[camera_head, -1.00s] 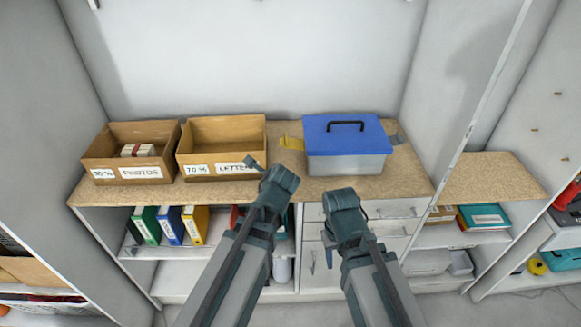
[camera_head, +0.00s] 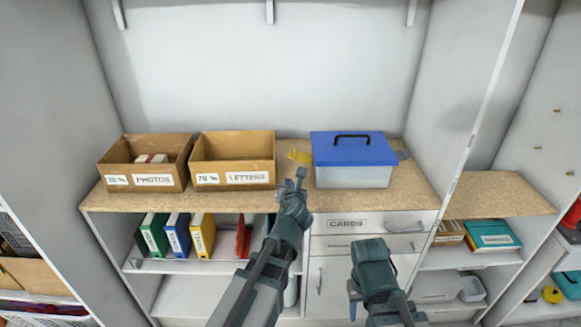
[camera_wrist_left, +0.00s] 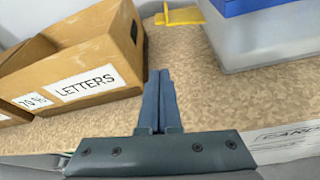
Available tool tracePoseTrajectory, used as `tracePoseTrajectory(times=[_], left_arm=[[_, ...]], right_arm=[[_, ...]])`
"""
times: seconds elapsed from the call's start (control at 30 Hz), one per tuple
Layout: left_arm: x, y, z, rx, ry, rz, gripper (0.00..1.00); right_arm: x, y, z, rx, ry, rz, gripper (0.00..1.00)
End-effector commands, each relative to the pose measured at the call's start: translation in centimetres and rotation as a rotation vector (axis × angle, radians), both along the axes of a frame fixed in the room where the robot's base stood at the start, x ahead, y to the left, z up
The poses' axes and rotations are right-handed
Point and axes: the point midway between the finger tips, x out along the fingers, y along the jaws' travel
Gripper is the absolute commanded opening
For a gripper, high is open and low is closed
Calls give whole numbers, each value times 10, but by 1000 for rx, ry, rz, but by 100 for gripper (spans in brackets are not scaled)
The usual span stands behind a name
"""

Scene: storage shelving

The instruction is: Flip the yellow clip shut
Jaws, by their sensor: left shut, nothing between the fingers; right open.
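The yellow clip (camera_head: 299,156) sticks out from the left side of a clear storage box (camera_head: 353,177) with a blue lid (camera_head: 353,149). In the left wrist view the clip (camera_wrist_left: 180,15) is at the top, spread outward beside the box. A grey clip (camera_head: 402,155) shows on the box's right side. My left gripper (camera_head: 301,174) is shut and empty, in front of the yellow clip and apart from it. In the left wrist view its fingertips (camera_wrist_left: 160,73) point toward the clip. My right gripper (camera_head: 354,288) is open and empty, low before the drawers.
The LETTERS box (camera_head: 233,178) stands left of my left gripper, with the PHOTOS box (camera_head: 143,181) beyond it. Both stand on the speckled worktop (camera_head: 400,190). Drawers (camera_head: 367,223) and binders (camera_head: 178,235) are below. A tall panel (camera_head: 460,120) rises at the right.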

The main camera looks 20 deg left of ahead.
Motion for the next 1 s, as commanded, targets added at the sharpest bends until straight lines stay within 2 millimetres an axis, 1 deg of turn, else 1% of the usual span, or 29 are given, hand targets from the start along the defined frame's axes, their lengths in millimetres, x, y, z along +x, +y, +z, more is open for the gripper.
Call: tracePoseTrajectory(times=[0.27,0.43,0.57,0.97,1.0], left_arm=[[2,1,-1,-2,0,2,0],[13,4,-6,-2,0,2,0],[29,10,-12,-3,0,2,0],[94,34,-36,-5,0,3,0],[92,32,-24,-4,0,1,0]], right_arm=[[0,0,-1,0,0,0,49],[0,0,-6,0,0,0,49],[0,0,-12,0,0,0,49],[0,0,-36,0,0,0,49],[0,0,-23,0,0,0,49]])
